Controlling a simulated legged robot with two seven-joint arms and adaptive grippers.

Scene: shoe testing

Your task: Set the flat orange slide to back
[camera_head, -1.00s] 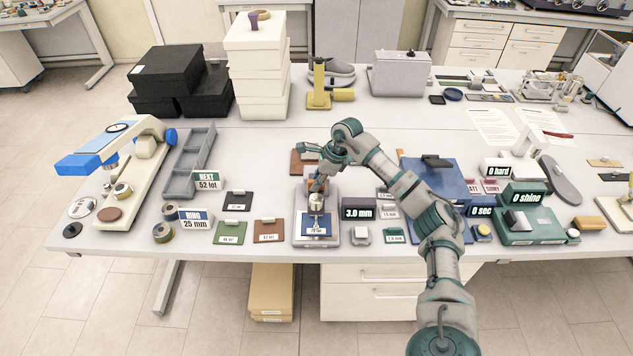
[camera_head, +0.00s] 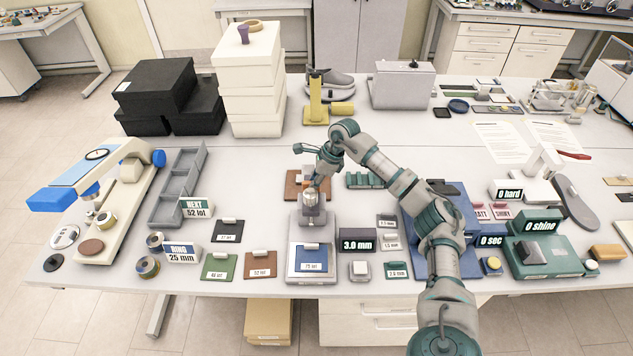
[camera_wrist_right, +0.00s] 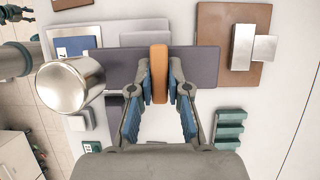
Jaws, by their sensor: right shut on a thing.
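The flat orange slide (camera_wrist_right: 160,72) stands as an upright bar between the fingers of my right gripper (camera_wrist_right: 160,88), which is shut on it. In the head view my right gripper (camera_head: 316,180) is behind the silver cylinder (camera_head: 310,197) and largely hides the slide. The cylinder stands over a grey rail (camera_wrist_right: 205,66), with the blue card marked 75 lot (camera_head: 312,256) on a grey plate in front of it. My left gripper does not show in the head view.
A brown plate (camera_wrist_right: 205,45) with metal blocks lies behind the rail. A teal ribbed block (camera_head: 364,181) is close to the gripper. The 3.0 mm display (camera_head: 357,240) stands to the front right. Cards and small blocks fill the table front.

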